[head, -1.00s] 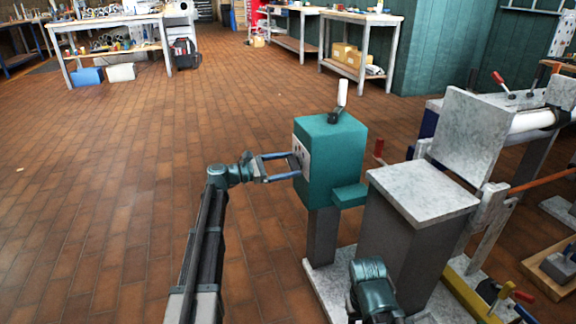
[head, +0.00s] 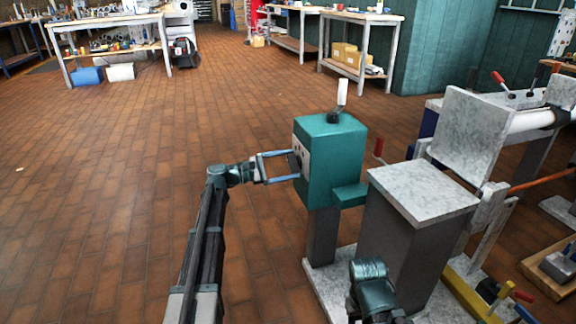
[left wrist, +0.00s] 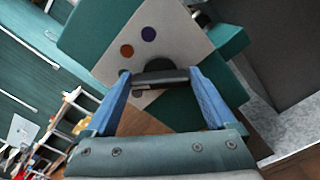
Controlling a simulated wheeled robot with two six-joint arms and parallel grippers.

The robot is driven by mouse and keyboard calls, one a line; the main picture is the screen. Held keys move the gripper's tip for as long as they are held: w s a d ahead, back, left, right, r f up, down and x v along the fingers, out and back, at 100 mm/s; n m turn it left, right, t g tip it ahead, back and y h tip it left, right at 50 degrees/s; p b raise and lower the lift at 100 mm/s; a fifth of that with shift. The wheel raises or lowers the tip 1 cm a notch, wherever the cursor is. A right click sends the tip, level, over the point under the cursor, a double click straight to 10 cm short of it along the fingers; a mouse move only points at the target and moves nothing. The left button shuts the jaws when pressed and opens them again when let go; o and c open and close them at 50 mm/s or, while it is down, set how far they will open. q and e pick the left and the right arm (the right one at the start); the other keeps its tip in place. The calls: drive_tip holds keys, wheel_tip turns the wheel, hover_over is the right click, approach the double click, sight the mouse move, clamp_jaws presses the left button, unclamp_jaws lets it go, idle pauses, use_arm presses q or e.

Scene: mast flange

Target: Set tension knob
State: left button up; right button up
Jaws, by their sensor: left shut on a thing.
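A teal box (head: 336,150) stands on a grey post, with a pale panel (head: 302,146) on its left face. My left gripper (head: 295,163) reaches in from the left to this panel. In the left wrist view, the blue fingers of my left gripper (left wrist: 160,82) are shut on a dark knob (left wrist: 160,77) in front of the pale panel (left wrist: 178,40). Part of the panel is hidden behind the knob and fingers. My right gripper is not seen; only part of that arm shows.
A white-handled lever (head: 342,95) stands on top of the teal box. A grey pedestal with a marbled top (head: 424,190) stands close on the right, with more machinery beyond it. The brick floor on the left is clear. Workbenches (head: 110,22) stand far back.

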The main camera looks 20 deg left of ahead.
use_arm(q)
drive_tip(key=shift+s, duration=0.1)
drive_tip(key=o, duration=1.1)
drive_tip(key=shift+c, duration=0.2)
drive_tip(key=shift+a, duration=0.1)
drive_tip(key=v, duration=1.3)
drive_tip(key=shift+s+a, duration=0.25)
drive_tip(key=shift+a, duration=0.05)
